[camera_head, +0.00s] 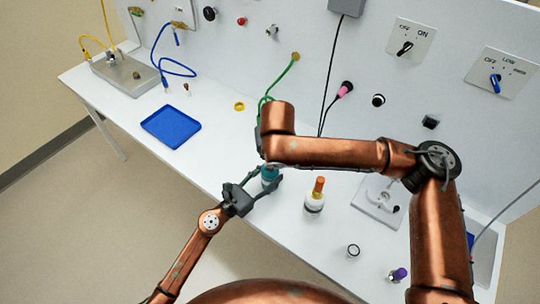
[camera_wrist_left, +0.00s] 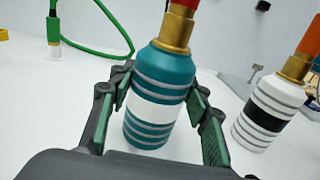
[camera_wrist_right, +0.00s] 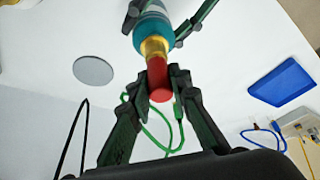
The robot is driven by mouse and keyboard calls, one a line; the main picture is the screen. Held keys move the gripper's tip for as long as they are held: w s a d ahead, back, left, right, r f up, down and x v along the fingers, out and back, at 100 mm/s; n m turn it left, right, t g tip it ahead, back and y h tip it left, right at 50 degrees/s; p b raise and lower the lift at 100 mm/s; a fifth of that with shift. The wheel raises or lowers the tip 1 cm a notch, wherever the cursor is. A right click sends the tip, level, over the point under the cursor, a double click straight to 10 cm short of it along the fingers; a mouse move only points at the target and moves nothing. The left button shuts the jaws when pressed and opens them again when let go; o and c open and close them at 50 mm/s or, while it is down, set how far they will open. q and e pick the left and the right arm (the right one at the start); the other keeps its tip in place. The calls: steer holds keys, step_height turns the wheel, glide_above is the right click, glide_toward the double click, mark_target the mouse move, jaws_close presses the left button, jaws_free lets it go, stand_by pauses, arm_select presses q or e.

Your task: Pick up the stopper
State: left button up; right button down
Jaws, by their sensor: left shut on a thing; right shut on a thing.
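A red stopper (camera_wrist_right: 160,82) sits on the gold neck of a teal bottle (camera_wrist_left: 158,90) with white and grey bands; it also shows at the top of the left wrist view (camera_wrist_left: 184,5). My left gripper (camera_head: 262,186) is shut around the teal bottle's body. My right gripper (camera_wrist_right: 162,80) is shut on the red stopper, its fingertips on either side of it. The stopper meets the gold neck in the right wrist view. In the head view my right arm hides the stopper and most of the right gripper.
A white bottle with an orange top (camera_head: 314,196) stands close to the right of the teal bottle. A blue tray (camera_head: 171,127) lies at left. A green cable (camera_head: 283,78) hangs behind.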

steer(key=shift+r, duration=0.1)
step_height(320, 180, up, 17)
stand_by(1.0)
arm_select(q)
steer(key=o, duration=1.4)
steer(key=shift+o, duration=0.2)
